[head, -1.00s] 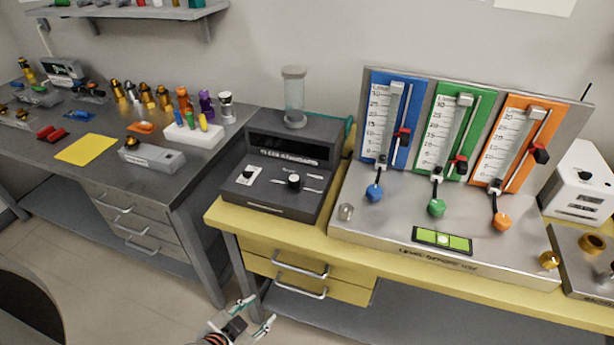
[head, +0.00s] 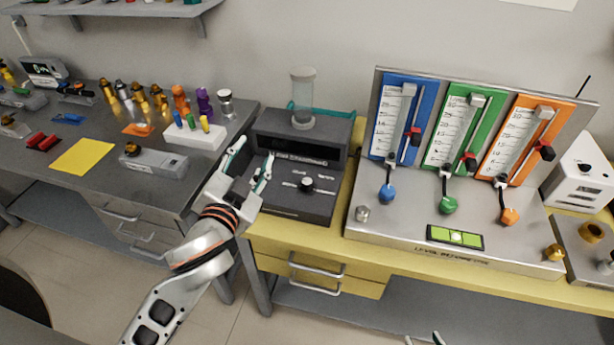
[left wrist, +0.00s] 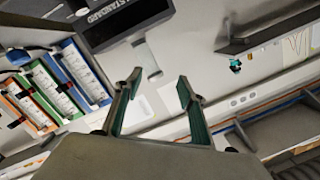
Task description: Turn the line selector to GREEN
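A dark box (head: 292,205) with a lettered front stands at the left end of the yellow bench. Its sloped panel has a black round knob (head: 306,184) with short white labels around it; the lettering is too small to read. My left gripper (head: 256,149) is over the left part of this panel, left of the knob, and hides what is there. Its fingers are apart and empty, also in the left wrist view (left wrist: 160,80). Small tips, seemingly of my right gripper (head: 423,340), show at the bottom edge; its state is unclear.
A level panel with blue, green (head: 457,130) and orange gauges stands to the right, with a coloured ball below each. A clear cylinder (head: 303,97) stands on the dark box. The grey bench (head: 110,205) at left holds several small parts and a white block (head: 194,135).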

